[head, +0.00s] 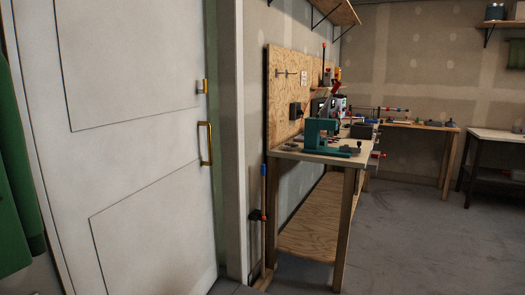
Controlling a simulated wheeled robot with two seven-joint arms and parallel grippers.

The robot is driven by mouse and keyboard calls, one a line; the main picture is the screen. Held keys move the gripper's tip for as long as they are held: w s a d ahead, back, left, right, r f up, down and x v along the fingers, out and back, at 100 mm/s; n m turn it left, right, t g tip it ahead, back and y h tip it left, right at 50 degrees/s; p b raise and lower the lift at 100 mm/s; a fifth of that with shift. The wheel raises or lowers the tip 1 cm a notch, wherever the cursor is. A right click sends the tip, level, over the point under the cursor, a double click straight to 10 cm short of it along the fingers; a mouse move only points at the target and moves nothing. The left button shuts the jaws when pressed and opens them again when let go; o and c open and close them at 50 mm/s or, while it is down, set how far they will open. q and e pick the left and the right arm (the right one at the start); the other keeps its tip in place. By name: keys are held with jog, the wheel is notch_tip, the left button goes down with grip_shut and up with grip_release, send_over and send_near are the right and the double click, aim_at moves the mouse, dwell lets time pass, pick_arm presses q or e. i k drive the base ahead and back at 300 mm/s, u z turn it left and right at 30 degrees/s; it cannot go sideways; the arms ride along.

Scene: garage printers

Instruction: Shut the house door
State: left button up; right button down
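The house door (145,140) is a white panelled door filling the left of the head view. It has a brass pull handle (205,143) near its right edge and a small brass lock (202,87) above that. The door's right edge is beside a grey-green frame (229,140). I cannot tell from this angle whether the door is fully against the frame. Neither of my grippers shows in the head view.
A workbench (318,150) with a green vise or press (322,137) and a pegboard (285,95) stands right of the door. Further benches (432,126) line the back wall. The grey concrete floor (420,230) at right is clear. A green garment (14,170) hangs at far left.

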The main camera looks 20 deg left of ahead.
aim_at(120, 123)
jog(key=z, duration=0.05)
jog(key=i, duration=2.65)
jog(key=u, duration=2.45)
